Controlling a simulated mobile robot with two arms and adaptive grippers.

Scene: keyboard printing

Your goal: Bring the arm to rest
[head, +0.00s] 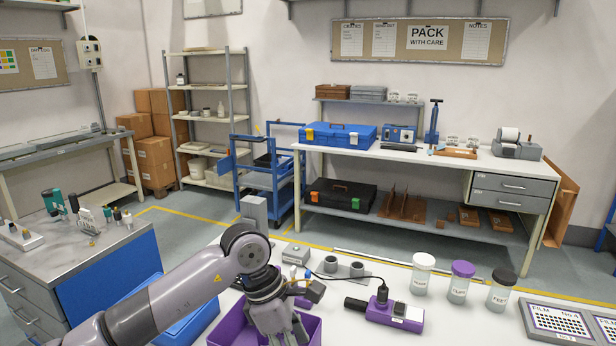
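My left arm comes in from the lower left, and its gripper (281,326) points down over a purple bin (312,332) at the bottom edge of the head view. The finger ends are at the bin, and the view does not show whether they are open or shut, or whether anything is between them. My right gripper is not in view.
On the white table are a purple device (392,314) with a black cable, jars with a white lid (423,275), a purple lid (460,283) and a black lid (501,290), and a film tray (558,322). A grey-topped cabinet (75,262) stands left.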

